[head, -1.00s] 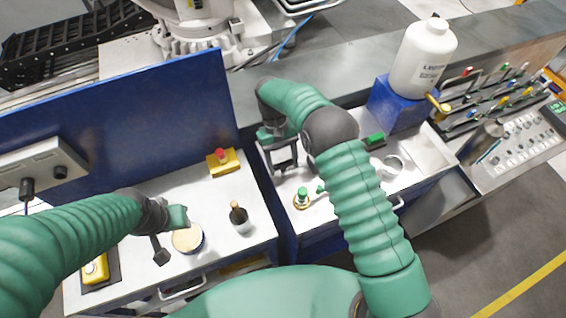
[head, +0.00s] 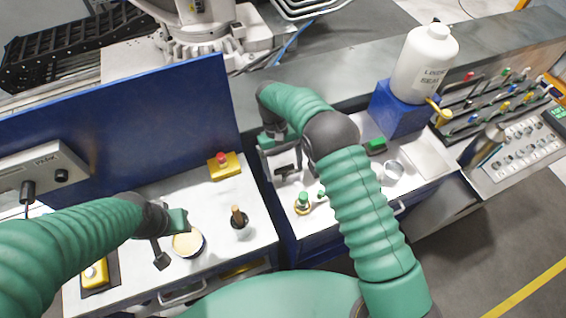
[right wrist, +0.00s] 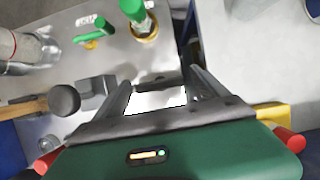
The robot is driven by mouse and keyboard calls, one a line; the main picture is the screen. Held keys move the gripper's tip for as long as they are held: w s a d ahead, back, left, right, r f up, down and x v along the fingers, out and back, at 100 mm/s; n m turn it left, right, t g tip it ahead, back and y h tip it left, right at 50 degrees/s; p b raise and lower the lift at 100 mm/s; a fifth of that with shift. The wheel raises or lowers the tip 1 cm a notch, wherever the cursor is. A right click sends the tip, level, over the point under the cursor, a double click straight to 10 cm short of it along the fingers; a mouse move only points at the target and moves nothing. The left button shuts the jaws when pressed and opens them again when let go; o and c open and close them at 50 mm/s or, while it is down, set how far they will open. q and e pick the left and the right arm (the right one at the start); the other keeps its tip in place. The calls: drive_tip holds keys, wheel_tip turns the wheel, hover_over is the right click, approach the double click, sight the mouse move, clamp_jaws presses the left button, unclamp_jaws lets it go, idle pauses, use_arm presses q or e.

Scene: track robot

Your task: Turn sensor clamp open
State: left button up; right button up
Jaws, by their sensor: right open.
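My right gripper (head: 287,178) is open above the right-hand bench, with its fingers pointing down. In the right wrist view its two fingers (right wrist: 158,88) stand apart, and a small dark bar-shaped part (right wrist: 155,82) shows between or just beyond them. I cannot tell whether they touch it, or surely which part is the sensor clamp. A green-topped brass fitting (head: 303,202) stands just in front of the gripper; it also shows in the right wrist view (right wrist: 138,18), beside a green lever (right wrist: 93,32). My left gripper (head: 168,240) hangs over the left bench; its jaw gap is unclear.
The left bench holds a round tin (head: 188,243), a pot with a wooden handle (head: 240,222) and a yellow box with a red button (head: 224,166). A white bottle (head: 425,62) stands on a blue block (head: 398,108) at the right. A blue panel (head: 120,115) rises behind the left bench.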

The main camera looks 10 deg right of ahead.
drive_tip(key=shift+w+r, duration=0.2)
drive_tip(key=shift+r, duration=0.1)
drive_tip(key=v, duration=1.1)
drive_tip(key=shift+b, duration=0.35)
drive_tip(key=shift+w, duration=0.1)
